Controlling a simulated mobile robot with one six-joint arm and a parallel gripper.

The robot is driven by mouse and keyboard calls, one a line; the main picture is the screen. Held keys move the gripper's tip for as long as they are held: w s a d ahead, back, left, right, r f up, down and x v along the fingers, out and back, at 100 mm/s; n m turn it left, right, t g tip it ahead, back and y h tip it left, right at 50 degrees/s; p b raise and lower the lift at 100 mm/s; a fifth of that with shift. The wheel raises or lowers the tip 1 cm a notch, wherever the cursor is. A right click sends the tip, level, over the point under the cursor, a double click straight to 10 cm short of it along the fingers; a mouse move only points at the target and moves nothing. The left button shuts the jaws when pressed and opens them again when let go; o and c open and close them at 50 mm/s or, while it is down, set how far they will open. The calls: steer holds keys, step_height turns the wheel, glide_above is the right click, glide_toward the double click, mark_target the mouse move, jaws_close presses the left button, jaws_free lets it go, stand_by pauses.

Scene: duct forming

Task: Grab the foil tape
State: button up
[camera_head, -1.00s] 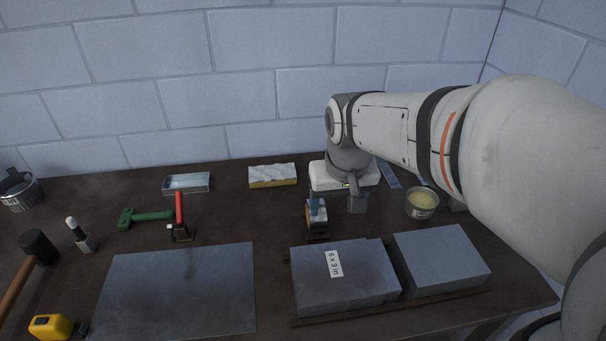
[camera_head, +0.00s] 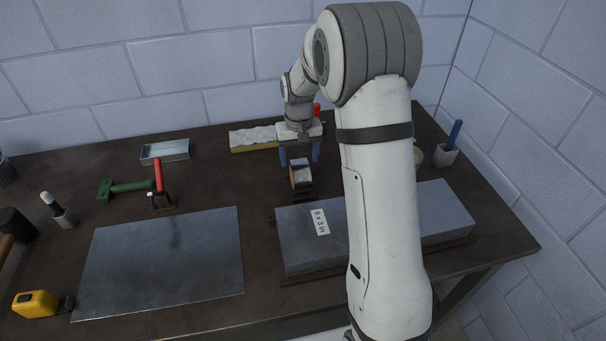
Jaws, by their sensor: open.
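The foil tape (camera_head: 301,177) is a small roll with a silvery side and a brown rim. It stands upright on a low dark holder on the bench, just behind the grey block with the "6 x 3 in" label. My gripper (camera_head: 299,155) points down above and slightly behind the roll. Its two blue fingers are spread, one on each side of the roll as seen here, with nothing between the tips that I can make out. I cannot tell whether either finger touches the tape.
The labelled block (camera_head: 300,245) is in front, partly hidden by my arm. A sheet of metal (camera_head: 160,260) lies left. A red-handled tool (camera_head: 159,180), green tool (camera_head: 125,188), metal tray (camera_head: 165,151) and white-yellow block (camera_head: 253,138) stand around. A cup with a blue marker (camera_head: 447,150) is right.

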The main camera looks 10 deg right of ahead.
mark_target(300, 163)
steer(key=f+p, duration=0.1)
steer(key=f, duration=0.4)
steer(key=shift+s, duration=0.2)
steer(key=shift+c, duration=0.4)
steer(key=c, duration=1.1)
